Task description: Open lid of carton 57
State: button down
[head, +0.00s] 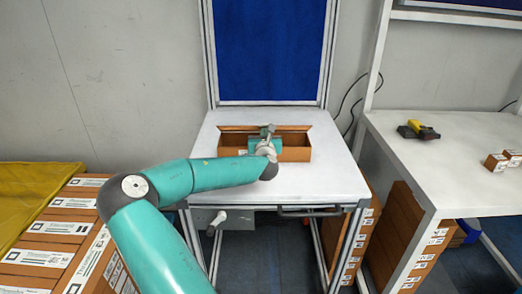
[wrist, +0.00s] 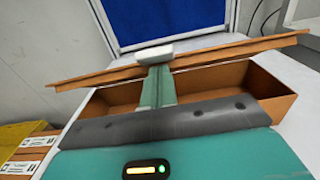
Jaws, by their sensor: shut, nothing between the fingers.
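The brown carton (head: 297,154) sits on the white table, long side across. Its number cannot be read. The lid (head: 235,128) is raised along the carton's far side, and the inside shows dark and open. In the wrist view the lid (wrist: 230,52) spans the picture behind the open carton (wrist: 268,98). My gripper (head: 268,131) is shut and empty over the middle of the carton. In the wrist view its pale tip (wrist: 154,54) overlaps the lid; whether it touches cannot be told. My gripper and wrist hide the carton's middle.
The white table (head: 330,185) is bare around the carton. A blue panel (head: 268,50) stands behind it. A yellow-and-black scanner (head: 418,130) and small boxes (head: 497,162) lie on the right-hand table. Labelled cartons (head: 50,245) are stacked at the left, by a yellow cover (head: 30,190).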

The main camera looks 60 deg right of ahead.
aim_at(265, 124)
jog(key=shift+w+d+r, duration=0.3)
jog(key=shift+d+r, duration=0.3)
jog(key=shift+r, duration=0.25)
jog(key=shift+w+d+r, duration=0.25)
jog(key=shift+d+r, duration=0.3)
jog(key=shift+r, duration=0.25)
jog(key=shift+w+d+r, duration=0.3)
jog(key=shift+d+r, duration=0.2)
jog(key=shift+d, duration=0.1)
jog(key=shift+w+d+r, duration=0.3)
jog(key=shift+d+r, duration=0.15)
jog(key=shift+d, duration=0.1)
jog(key=shift+w+d+r, duration=0.35)
jog(key=shift+d, duration=0.35)
jog(key=shift+w+d+r, duration=0.3)
jog(key=shift+d+r, duration=0.05)
jog(key=shift+d, duration=0.3)
jog(key=shift+r+x, duration=0.15)
jog(key=shift+x, duration=0.55)
jog(key=shift+r+x, duration=0.15)
jog(key=shift+x, duration=0.5)
jog(key=shift+v, duration=2.95)
jog(key=shift+a, duration=0.1)
